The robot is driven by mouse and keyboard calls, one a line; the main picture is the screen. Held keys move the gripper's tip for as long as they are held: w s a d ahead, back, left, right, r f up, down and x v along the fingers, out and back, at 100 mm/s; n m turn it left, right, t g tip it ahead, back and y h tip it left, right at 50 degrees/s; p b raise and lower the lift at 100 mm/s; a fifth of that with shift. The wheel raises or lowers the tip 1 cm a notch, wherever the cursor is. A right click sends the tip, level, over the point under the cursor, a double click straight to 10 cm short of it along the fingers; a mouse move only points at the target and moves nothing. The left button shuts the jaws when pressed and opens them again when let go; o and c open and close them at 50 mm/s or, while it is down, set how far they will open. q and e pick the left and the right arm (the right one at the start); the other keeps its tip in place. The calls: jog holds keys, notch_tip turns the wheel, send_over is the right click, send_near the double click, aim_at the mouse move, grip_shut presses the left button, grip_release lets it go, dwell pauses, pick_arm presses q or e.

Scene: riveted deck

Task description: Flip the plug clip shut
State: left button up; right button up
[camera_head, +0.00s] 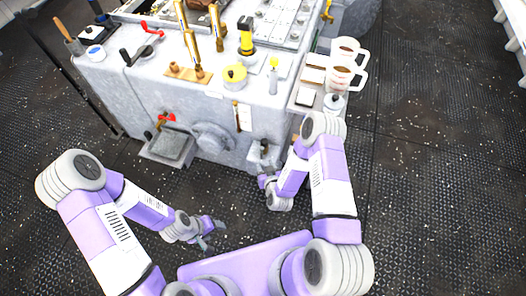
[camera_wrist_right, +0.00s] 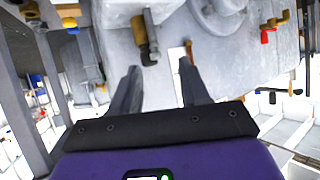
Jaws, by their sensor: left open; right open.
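A small dark fitting with a brass-coloured part (camera_wrist_right: 145,38) sits on the side of the grey machine in the right wrist view; it looks like the plug and its clip. A dark fitting low on the machine's front (camera_head: 263,147) in the head view seems to be the same. I cannot tell how far its clip is open. My right gripper (camera_head: 265,180) is just below and in front of it. In the wrist view its fingers (camera_wrist_right: 160,82) are apart, with nothing between them, short of the fitting. My left gripper (camera_head: 208,232) is open and empty, low and away from the machine.
The grey machine (camera_head: 120,80) fills the upper middle. A red-handled tap (camera_head: 165,118) over a small basin (camera_head: 168,147) juts out left. A side shelf with mugs (camera_head: 343,75) and a lidded pot (camera_head: 334,104) is above my right arm. The dark deck at right is clear.

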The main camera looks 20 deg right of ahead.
aim_at(262, 148)
jog(key=shift+t+h, duration=0.4)
jog(key=shift+t, duration=0.2)
jog(key=b+x, duration=0.1)
jog(key=x, duration=0.1)
jog(key=b+x, duration=0.1)
jog(key=x, duration=0.2)
jog(key=r+x, duration=0.1)
jog(key=x, duration=0.2)
jog(key=shift+w+d+b, duration=0.3)
jog(key=shift+d+b, duration=0.05)
jog(key=shift+b, duration=0.05)
grip_shut()
